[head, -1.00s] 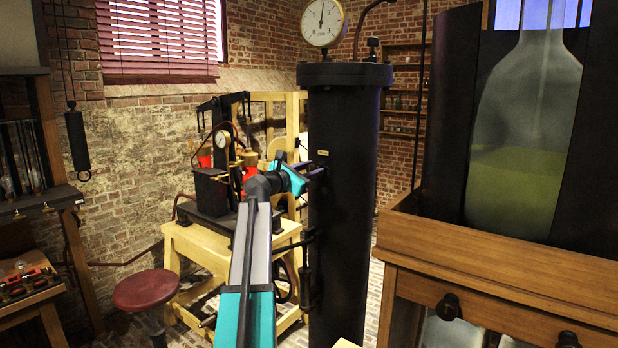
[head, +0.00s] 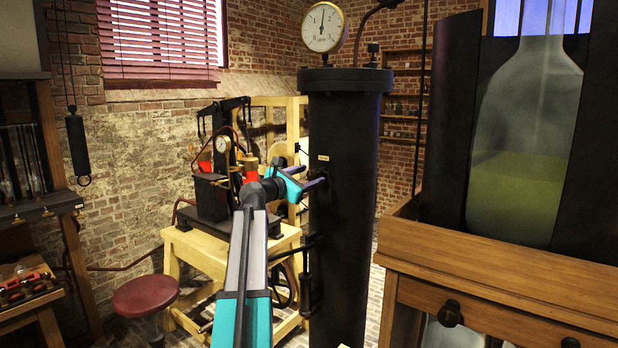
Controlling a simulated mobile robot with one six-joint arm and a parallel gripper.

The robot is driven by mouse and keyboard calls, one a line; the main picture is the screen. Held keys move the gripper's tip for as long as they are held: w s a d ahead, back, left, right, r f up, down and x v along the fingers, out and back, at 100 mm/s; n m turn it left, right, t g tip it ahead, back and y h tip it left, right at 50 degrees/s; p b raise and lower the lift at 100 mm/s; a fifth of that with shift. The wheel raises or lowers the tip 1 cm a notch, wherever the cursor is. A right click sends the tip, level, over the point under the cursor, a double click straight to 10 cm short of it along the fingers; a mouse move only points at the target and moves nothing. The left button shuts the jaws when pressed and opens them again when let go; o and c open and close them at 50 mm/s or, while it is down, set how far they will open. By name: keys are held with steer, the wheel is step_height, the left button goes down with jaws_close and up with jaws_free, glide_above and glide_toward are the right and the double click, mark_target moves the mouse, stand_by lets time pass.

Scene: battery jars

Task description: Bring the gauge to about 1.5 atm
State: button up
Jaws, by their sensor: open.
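The round white gauge (head: 324,27) with a dark pointer stands on top of a tall black cylinder (head: 345,200). Its pointer stands almost straight up, between the 1 and the 3; the exact reading is too small to tell. A second small gauge (head: 222,144) sits on the apparatus at the left, its reading unclear. My gripper (head: 314,182) is open at the cylinder's left side, pointing away from me, at mid-height. Dark parts at its tips meet or overlap the cylinder's edge; I cannot tell whether they touch any fitting there.
A wooden stand (head: 500,265) with a large glass vessel (head: 522,140) takes up the right. A yellowish wooden table (head: 200,245) carries black apparatus at left-centre. A red stool (head: 145,296) stands in front of it. A thin vertical fitting (head: 306,285) hangs at the cylinder's lower left.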

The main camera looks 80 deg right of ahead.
steer(key=shift+v, duration=1.7)
steer(key=shift+s, duration=0.1)
